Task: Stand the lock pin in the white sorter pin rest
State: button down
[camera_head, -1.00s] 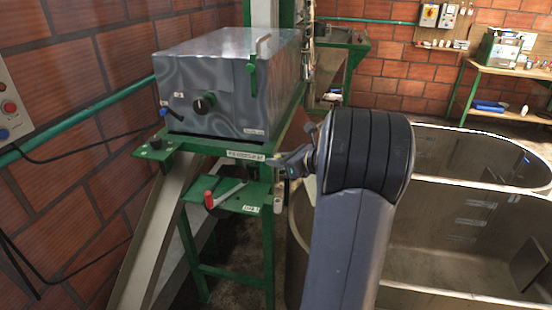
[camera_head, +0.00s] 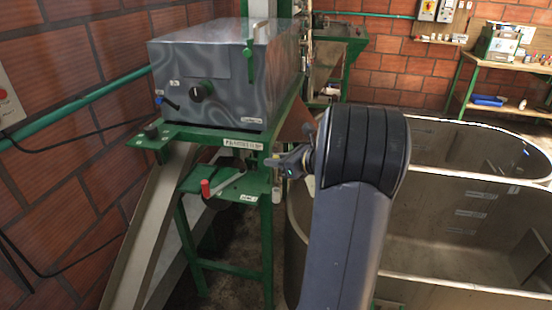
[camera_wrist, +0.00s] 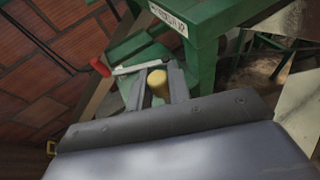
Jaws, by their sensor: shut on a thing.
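My gripper (camera_head: 272,162) is in front of the green stand, just below its label. In the wrist view my gripper (camera_wrist: 157,88) is shut on a short yellow cylinder, the lock pin (camera_wrist: 158,83), seen nearly end-on between the two fingers. The pin's lower part is hidden. In the head view the pin is too small to make out. A small white cylinder (camera_head: 277,195), which looks like the sorter pin rest, is at the right edge of the green stand, below my gripper and apart from it. I cannot make out the rest in the wrist view.
A grey metal machine box (camera_head: 215,85) sits on the green stand (camera_head: 190,133). A red-handled lever (camera_head: 206,188) is on a lower green shelf, left of my gripper; its red handle (camera_wrist: 100,68) also shows in the wrist view. A large tank (camera_head: 460,205) fills the right side.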

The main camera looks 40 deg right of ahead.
aim_at(276, 179)
jog(key=shift+f+b, duration=0.35)
jog(key=shift+f, duration=0.4)
jog(key=shift+f+b, duration=1.8)
jog(key=shift+f, duration=0.8)
dwell(0.9)
jog(key=c, duration=1.2)
grip_release()
jog(key=shift+c, duration=0.2)
jog(key=shift+r, duration=0.1)
jog(key=v, duration=1)
jog(key=shift+s+d+b, duration=0.15)
jog(key=shift+s+b, duration=0.15)
jog(key=shift+s, duration=0.05)
jog(key=shift+w, duration=0.15)
